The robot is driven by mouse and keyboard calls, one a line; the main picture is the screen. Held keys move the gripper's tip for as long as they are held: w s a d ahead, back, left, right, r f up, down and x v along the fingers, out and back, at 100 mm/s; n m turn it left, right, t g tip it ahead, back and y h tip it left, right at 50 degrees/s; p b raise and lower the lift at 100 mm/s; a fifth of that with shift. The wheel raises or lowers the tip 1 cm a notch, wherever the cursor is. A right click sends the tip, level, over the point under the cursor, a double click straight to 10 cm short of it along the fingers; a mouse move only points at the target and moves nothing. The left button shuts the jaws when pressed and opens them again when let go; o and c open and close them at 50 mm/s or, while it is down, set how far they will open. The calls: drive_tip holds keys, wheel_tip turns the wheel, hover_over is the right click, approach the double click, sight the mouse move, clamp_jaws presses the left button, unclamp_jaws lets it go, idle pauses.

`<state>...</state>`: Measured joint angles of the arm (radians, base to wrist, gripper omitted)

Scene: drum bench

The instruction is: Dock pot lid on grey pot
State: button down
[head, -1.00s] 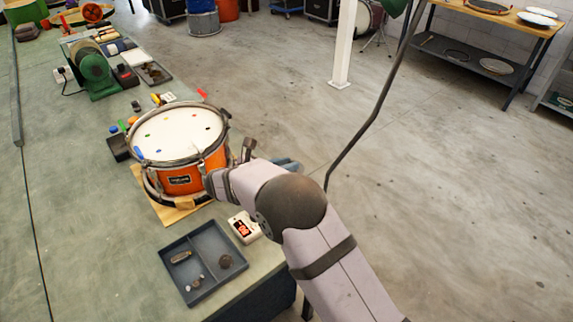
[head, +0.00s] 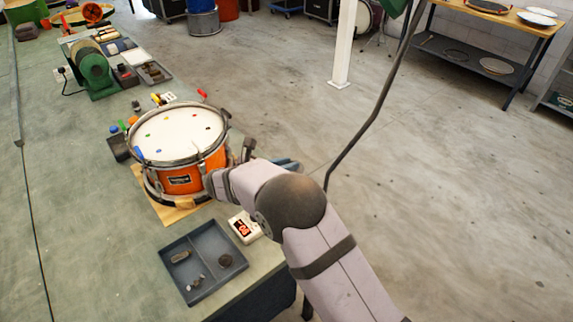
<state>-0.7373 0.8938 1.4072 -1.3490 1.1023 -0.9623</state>
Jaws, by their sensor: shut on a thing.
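I see no pot lid and no grey pot in the head view. My arm comes in from the lower right and its wrist end lies in front of the right side of an orange drum (head: 181,179). My jaws do not show; the arm's end hides that spot, so what they hold cannot be seen. The drum stands upright, with a white head (head: 177,133) in a metal rim and several small coloured marks around it. It rests over a tan sheet (head: 178,215) on the green bench (head: 80,230).
A grey divided tray (head: 187,294) with small parts and a white box with a red display (head: 245,228) stand near the front edge. A dark and blue object (head: 288,164) is partly hidden behind my arm. A green machine (head: 95,72) stands farther back. The bench's left side is clear.

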drive_tip(key=shift+f+b, duration=0.4)
drive_tip(key=shift+f, duration=0.2)
idle(0.4)
drive_tip(key=c, duration=1.9)
unclamp_jaws()
drive_tip(key=shift+s+r, duration=0.1)
drive_tip(key=shift+p+v, duration=2.35)
drive_tip(key=shift+v, duration=3.05)
